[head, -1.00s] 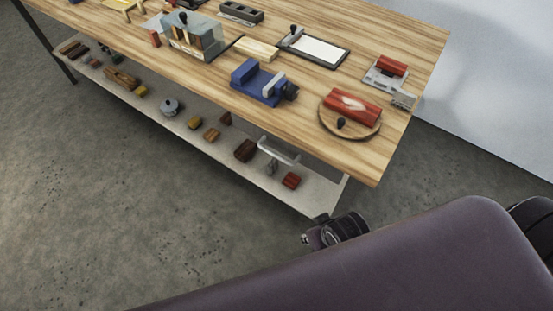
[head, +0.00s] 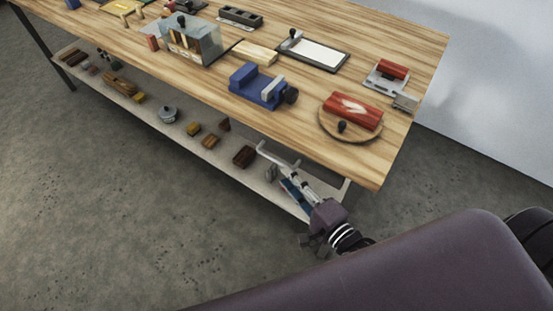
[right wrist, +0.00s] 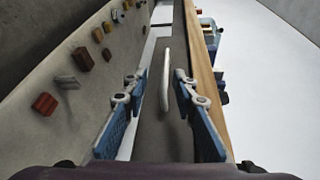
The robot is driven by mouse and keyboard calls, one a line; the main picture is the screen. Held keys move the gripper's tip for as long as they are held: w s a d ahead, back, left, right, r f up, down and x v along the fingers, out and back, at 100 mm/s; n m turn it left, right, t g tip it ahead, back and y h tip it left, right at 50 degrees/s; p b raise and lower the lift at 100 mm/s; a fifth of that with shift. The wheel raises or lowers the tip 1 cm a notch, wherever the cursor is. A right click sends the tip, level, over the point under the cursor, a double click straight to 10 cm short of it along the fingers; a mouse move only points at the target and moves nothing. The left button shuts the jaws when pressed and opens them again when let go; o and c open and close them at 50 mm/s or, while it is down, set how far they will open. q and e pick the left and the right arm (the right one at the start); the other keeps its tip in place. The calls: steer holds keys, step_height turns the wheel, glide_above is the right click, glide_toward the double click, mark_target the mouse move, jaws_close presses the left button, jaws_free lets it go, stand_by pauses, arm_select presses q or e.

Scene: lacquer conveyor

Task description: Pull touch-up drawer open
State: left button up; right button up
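The touch-up drawer (head: 325,162) is a grey unit under the right end of the wooden workbench. Its pale bar handle (head: 275,157) shows at the bench's front edge, partly covered by my right gripper (head: 287,180). In the right wrist view the handle (right wrist: 166,80) stands upright in the picture, in line with the gap between the fingers of my right gripper (right wrist: 159,84). The blue-padded fingers are spread, one on each side of that line, and I see no contact. Whether the handle is fully between the tips is unclear. My left gripper is not in view.
The workbench top (head: 330,120) carries a blue vise (head: 257,86), a red piece on a round board (head: 352,111) and a glass-sided box (head: 188,40). A lower shelf (head: 225,165) holds several small blocks, including a red one (right wrist: 44,103). The floor in front is clear.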

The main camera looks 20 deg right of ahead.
mark_target(277, 161)
steer(key=shift+w+d+r+m+t, duration=0.15)
steer(key=shift+d+r+m+t, duration=0.15)
steer(key=shift+m, duration=0.2)
steer(key=x, duration=0.7)
steer(key=shift+w+f, duration=0.1)
steer(key=shift+w, duration=0.2)
jaws_close()
